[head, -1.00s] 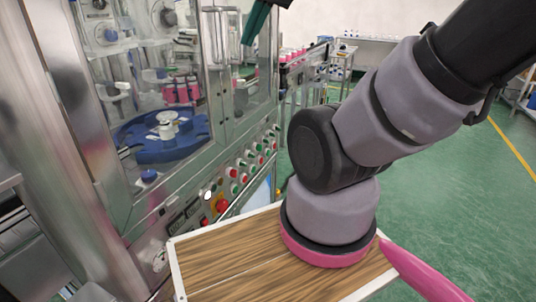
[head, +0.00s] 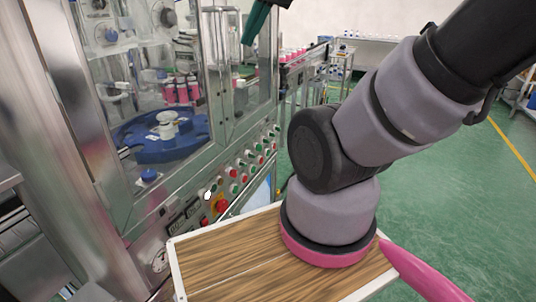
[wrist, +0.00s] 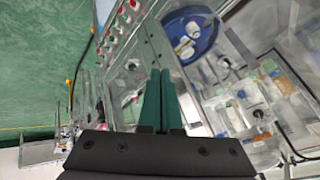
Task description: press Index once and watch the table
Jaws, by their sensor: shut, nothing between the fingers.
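The blue round table (head: 188,142) sits behind the clear guard of the machine, with white and metal parts at its middle; it also shows in the wrist view (wrist: 205,48). A row of red, green and white buttons runs along the sloped control panel (head: 226,190) below it. Their labels are too small to read, so I cannot tell which one is Index. My gripper (head: 253,38) has green fingers and hangs at the top of the head view, in front of the machine's upper part. In the wrist view its fingers (wrist: 159,72) are together and empty, apart from the buttons (wrist: 122,20).
A large red button (head: 221,206) and a small blue knob (head: 149,175) are at the machine's front. Pink-bodied cans (head: 181,92) stand inside the guard. A metal post is at the left. Green floor (head: 450,190) lies open at the right.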

